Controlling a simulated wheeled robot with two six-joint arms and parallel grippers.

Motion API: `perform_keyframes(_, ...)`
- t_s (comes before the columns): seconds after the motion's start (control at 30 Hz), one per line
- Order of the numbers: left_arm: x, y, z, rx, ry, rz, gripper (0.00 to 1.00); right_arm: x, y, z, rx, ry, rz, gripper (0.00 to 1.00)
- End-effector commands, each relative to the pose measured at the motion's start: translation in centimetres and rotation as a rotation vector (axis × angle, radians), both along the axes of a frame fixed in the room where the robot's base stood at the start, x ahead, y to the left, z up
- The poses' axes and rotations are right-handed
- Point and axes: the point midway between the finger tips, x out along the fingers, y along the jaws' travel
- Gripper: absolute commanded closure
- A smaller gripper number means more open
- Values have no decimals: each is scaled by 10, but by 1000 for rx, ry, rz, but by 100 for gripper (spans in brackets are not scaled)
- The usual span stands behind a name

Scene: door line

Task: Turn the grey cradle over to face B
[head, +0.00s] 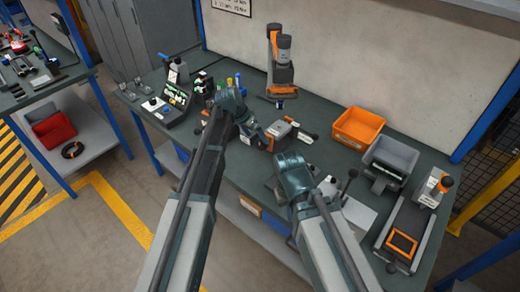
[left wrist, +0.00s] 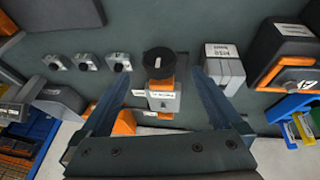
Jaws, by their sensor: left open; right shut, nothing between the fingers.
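The grey cradle seems to be the grey and orange unit (head: 280,130) with a black lever, near the middle of the bench in the head view. My left gripper (head: 256,136) is just left of it there, its fingers partly hidden by my arm. In the left wrist view my left gripper (left wrist: 162,98) is open, its fingers apart on either side of a labelled grey block (left wrist: 165,103) with orange parts and a round black knob. I cannot tell whether this block is the cradle. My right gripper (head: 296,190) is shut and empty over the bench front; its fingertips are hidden.
An orange bin (head: 358,128) and a grey bin (head: 390,158) stand to the right. Several small grey blocks with black knobs (left wrist: 88,63) show in the left wrist view.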

Motion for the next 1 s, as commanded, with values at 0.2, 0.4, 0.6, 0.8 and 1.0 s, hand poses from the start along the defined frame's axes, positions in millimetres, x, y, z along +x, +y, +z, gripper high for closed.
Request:
perform_keyframes(0.2, 8, -11, -37, 0, 0, 0, 1, 0, 0, -37, 0, 0, 0, 100)
perform_keyframes(0.4, 12, -17, -49, 0, 0, 1, 1, 0, 0, -49, 0, 0, 0, 100)
perform_keyframes(0.6, 12, -18, -48, 0, 0, 1, 1, 0, 0, -48, 0, 0, 0, 100)
perform_keyframes(0.8, 12, -18, -48, 0, 0, 1, 21, 0, 0, -48, 0, 0, 0, 100)
perform_keyframes(1.0, 12, -18, -48, 0, 0, 1, 57, 0, 0, -48, 0, 0, 0, 100)
